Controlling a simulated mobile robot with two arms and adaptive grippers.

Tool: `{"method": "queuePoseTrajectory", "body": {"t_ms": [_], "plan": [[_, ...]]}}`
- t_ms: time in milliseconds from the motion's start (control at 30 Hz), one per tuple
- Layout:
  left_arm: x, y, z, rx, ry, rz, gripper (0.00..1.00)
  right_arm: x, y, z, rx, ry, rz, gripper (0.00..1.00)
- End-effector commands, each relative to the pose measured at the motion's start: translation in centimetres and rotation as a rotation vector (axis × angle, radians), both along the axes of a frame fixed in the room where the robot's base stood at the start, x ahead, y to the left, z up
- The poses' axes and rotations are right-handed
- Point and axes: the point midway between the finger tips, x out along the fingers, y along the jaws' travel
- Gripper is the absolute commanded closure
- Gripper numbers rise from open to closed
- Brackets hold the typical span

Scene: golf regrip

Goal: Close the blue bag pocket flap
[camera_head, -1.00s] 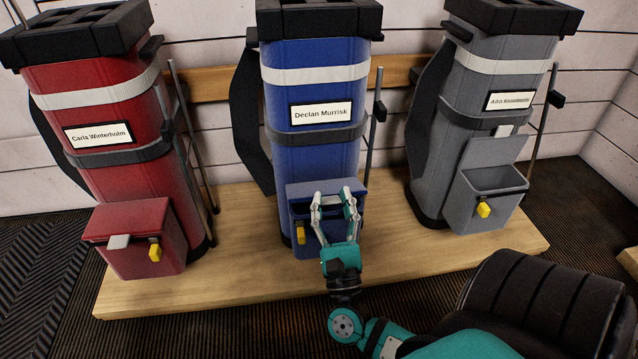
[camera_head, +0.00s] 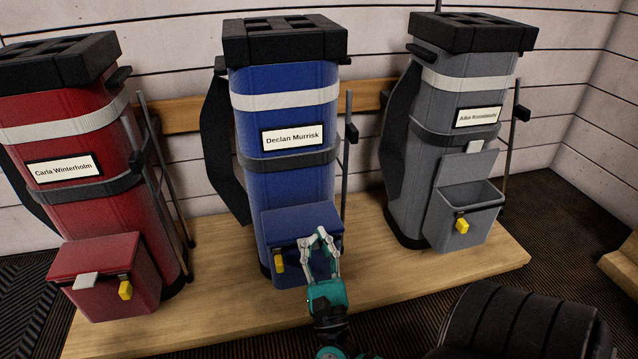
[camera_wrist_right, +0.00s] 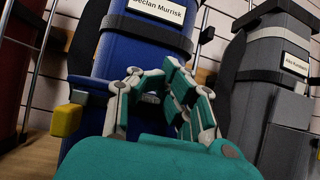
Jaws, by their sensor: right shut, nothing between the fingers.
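The blue bag (camera_head: 285,105), labelled Declan Murrisk, stands in the middle of the head view. Its front pocket (camera_head: 290,272) has a blue flap (camera_head: 290,222) lying down over the top, with no opening visible. A yellow tab (camera_head: 279,260) is on the pocket's left front. My right gripper (camera_head: 319,236) is shut and empty in front of the flap's right part, hiding some of it. I cannot tell whether it touches the flap. In the wrist view the right gripper's fingers (camera_wrist_right: 153,76) are in front of the blue bag (camera_wrist_right: 140,52). My left gripper is not in view.
A red bag (camera_head: 75,130) with a lowered pocket flap stands at left. A grey bag (camera_head: 455,105) with its pocket flap (camera_head: 467,165) raised stands at right. All stand on a wooden platform (camera_head: 375,285). A black rounded object (camera_head: 525,325) is at lower right.

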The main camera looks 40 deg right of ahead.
Motion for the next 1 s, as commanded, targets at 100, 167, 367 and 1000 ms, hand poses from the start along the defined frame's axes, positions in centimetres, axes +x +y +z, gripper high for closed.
{"method": "queuePoseTrajectory", "body": {"t_ms": [100,167,367,1000], "plan": [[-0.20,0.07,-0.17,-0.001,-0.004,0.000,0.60,0.38,1.55,-1.42,0.010,0.041,0.046,1.00],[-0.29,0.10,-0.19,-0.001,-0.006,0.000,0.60,0.37,1.55,-1.45,0.010,0.041,0.046,1.00],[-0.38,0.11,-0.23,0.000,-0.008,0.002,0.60,0.32,1.56,-1.51,0.011,0.043,0.046,0.87],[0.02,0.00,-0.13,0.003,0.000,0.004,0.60,0.36,1.28,-1.07,0.008,0.035,0.039,0.38]]}}
